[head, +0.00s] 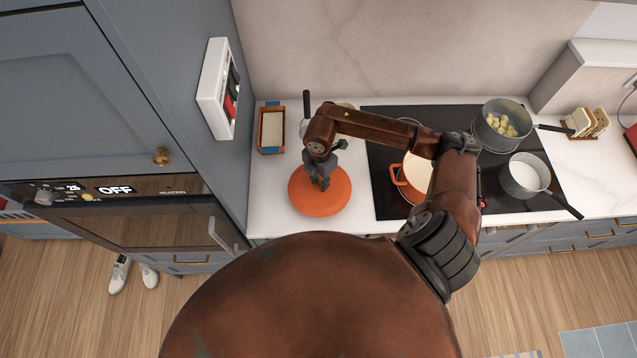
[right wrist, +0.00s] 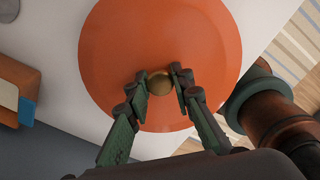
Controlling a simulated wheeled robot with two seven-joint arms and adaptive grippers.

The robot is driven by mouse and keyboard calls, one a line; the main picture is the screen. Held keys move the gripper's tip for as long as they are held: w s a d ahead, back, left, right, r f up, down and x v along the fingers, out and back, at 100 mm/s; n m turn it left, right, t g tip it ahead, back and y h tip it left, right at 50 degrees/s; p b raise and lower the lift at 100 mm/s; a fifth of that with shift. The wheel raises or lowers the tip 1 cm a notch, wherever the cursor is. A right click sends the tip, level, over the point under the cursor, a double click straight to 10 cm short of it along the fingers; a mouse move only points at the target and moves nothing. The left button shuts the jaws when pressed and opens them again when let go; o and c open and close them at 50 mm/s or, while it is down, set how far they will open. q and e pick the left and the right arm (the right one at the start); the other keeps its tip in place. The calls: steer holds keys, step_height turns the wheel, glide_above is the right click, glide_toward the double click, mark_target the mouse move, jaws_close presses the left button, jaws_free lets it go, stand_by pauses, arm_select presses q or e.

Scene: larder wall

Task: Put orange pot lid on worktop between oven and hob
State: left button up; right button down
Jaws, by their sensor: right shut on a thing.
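The orange pot lid (head: 325,202) is a round disc over the white worktop (head: 272,196), between the oven (head: 140,213) on the left and the black hob (head: 385,205) on the right. My right gripper (head: 320,183) is above the lid, shut on its brass-coloured knob. In the right wrist view the lid (right wrist: 130,50) fills the middle and the knob (right wrist: 159,84) sits between the two fingertips. I cannot tell whether the lid touches the worktop. An orange pot (head: 397,178) without its lid stands on the hob, partly hidden by my arm. My left gripper does not show.
A wooden box (head: 260,130) stands on the worktop behind the lid, left of a dark-handled utensil (head: 306,100). A pot with yellow pieces (head: 485,135) and a saucepan with white contents (head: 517,189) stand on the hob. Toast slices in a rack (head: 579,124) stand further right.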

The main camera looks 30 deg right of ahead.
mark_target(319, 185)
steer(key=shift+w+d+f, duration=0.15)
steer(key=shift+w+f, duration=0.45)
step_height(319, 185, down, 3)
steer(key=shift+f+p, duration=0.15)
steer(key=shift+p, duration=0.65)
steer(key=shift+f, duration=0.1)
steer(key=c, duration=1.7)
jaws_free()
